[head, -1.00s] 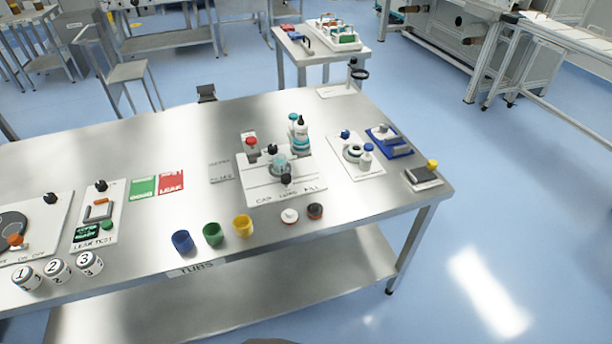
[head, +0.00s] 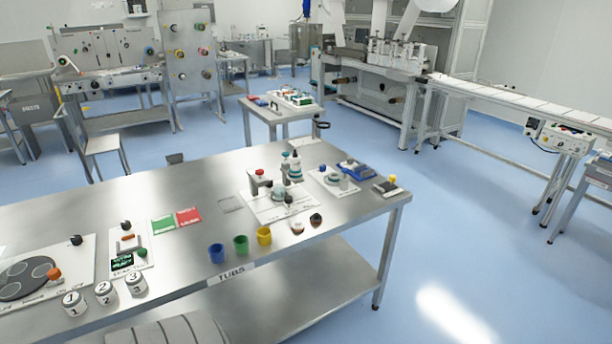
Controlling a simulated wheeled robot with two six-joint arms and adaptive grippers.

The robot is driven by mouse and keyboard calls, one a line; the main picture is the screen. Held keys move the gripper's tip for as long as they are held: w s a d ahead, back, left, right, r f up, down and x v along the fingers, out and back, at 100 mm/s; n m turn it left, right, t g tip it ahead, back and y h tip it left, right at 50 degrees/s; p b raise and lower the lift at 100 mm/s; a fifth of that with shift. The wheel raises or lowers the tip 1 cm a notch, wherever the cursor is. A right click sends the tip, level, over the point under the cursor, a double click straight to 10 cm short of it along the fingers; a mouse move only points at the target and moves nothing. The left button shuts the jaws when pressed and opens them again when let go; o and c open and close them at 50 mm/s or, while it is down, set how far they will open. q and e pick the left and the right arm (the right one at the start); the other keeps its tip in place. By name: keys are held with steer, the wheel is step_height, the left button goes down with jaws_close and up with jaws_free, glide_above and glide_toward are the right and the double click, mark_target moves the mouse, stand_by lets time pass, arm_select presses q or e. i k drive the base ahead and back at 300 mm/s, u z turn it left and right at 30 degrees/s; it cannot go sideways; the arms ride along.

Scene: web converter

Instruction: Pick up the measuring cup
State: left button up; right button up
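No object is clearly recognisable as a measuring cup. A small, clear, bluish vessel (head: 278,193) stands on the white station plate (head: 268,214) at the middle of the steel table; it is too small to tell what it is. Three open cups stand in a row near the front edge: blue (head: 216,254), green (head: 241,245) and yellow (head: 264,236), behind the label TUBS. Neither of my grippers is in view.
Numbered white jars (head: 104,292) stand at the table's front left. A bottle (head: 295,168) stands behind the station plate. A blue tray (head: 353,170) lies at the right end of the steel table (head: 100,208). A smaller table (head: 281,114) stands behind.

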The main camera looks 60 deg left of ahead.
mark_target(280, 192)
steer(key=u, duration=0.05)
steer(key=i, duration=1.15)
steer(key=u, duration=0.55)
steer(key=i, duration=0.9)
steer(key=u, duration=0.7)
